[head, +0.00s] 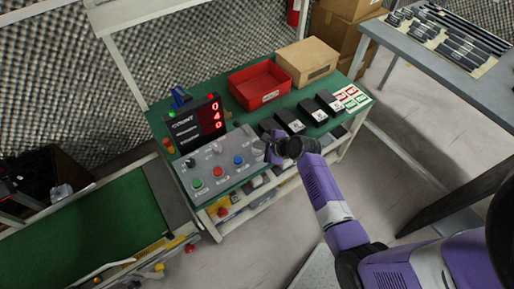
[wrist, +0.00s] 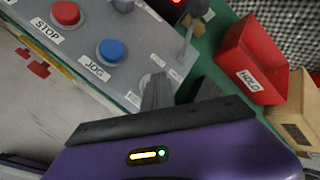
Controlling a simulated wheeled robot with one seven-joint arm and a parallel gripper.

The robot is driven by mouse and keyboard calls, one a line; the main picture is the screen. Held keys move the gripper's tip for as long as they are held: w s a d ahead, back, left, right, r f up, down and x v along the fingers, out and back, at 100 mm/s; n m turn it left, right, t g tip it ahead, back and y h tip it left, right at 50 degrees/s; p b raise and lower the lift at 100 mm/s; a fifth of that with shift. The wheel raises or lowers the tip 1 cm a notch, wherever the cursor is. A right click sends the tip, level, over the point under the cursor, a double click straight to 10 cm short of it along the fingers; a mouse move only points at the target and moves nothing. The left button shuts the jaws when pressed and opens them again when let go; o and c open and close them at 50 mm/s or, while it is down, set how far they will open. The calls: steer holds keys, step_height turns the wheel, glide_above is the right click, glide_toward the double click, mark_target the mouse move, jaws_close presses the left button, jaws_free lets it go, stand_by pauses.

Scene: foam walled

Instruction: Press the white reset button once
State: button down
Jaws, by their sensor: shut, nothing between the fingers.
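The grey control panel (head: 205,178) stands on the green bench, with a row of green, red and blue buttons. In the wrist view, the red STOP button (wrist: 66,13) and the blue JOG button (wrist: 111,50) are clear. To the right of JOG, a pale sliver (wrist: 145,82) beside a finger may be the edge of the white reset button; the rest is hidden behind my fingers. My gripper (wrist: 182,90) is shut and empty, over the right end of the panel. Contact with the button cannot be told. In the head view, my gripper (head: 262,149) is at that same end.
A lever (wrist: 187,42) rises from the panel close to my fingers. A red bin (head: 260,88) labelled HOLD and a cardboard box (head: 307,62) stand behind. A counter display (head: 196,123) with red digits stands at the panel's back. Black labelled blocks (head: 290,121) lie to the right.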

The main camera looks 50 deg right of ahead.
steer(key=shift+r+p, duration=0.85)
steer(key=shift+r, duration=0.1)
step_height(320, 180, up, 5)
steer(key=p, duration=0.5)
stand_by(0.6)
